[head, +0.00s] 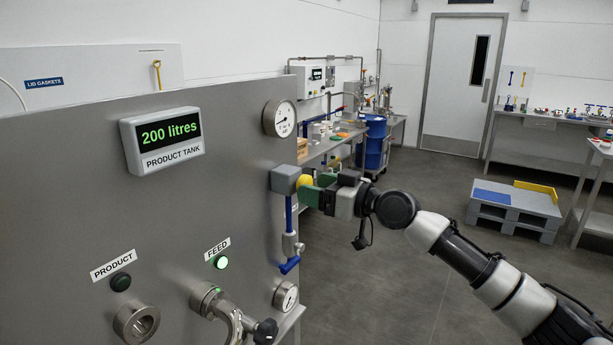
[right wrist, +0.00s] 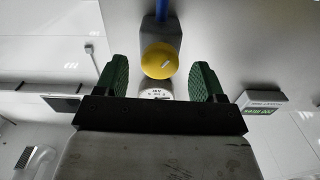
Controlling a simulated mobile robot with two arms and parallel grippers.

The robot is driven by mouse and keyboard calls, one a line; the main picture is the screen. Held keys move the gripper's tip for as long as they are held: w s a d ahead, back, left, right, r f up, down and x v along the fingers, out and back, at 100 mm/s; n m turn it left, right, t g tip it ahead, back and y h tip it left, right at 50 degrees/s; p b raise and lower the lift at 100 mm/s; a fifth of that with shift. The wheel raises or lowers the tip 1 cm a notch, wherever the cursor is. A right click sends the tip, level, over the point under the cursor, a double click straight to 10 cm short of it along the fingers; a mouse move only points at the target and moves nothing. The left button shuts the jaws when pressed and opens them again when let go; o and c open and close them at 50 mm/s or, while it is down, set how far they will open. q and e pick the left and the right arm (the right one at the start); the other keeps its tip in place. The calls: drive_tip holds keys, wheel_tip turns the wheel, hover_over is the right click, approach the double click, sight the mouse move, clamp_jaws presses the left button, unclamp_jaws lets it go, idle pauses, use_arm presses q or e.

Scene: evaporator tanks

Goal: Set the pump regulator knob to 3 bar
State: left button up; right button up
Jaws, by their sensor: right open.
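The pump regulator is a grey box (head: 285,180) on the panel's right edge with a round yellow knob (head: 304,182) on its front. In the right wrist view the yellow knob (right wrist: 158,60) has a short white mark. My right gripper (head: 318,190) has green fingers and is at the knob in the head view. In the right wrist view my right gripper (right wrist: 158,80) is open, with the knob centred between and slightly beyond its fingertips. My left gripper is not in view.
A blue pipe and valve (head: 290,240) hang below the regulator, with a lower gauge (head: 285,296). The display (head: 163,140) reads 200 litres. A metal pipe elbow (head: 232,318) sticks out from the panel. Open floor (head: 400,285) lies to the right.

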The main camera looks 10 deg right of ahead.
drive_tip(key=shift+p+x, duration=0.3)
drive_tip(key=shift+x, duration=0.9)
drive_tip(key=shift+w, duration=0.1)
drive_tip(key=shift+c, duration=0.6)
drive_tip(key=c, duration=0.8)
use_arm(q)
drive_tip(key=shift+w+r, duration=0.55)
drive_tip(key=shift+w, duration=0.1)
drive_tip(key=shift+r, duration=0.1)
use_arm(e)
drive_tip(key=shift+m, duration=0.3)
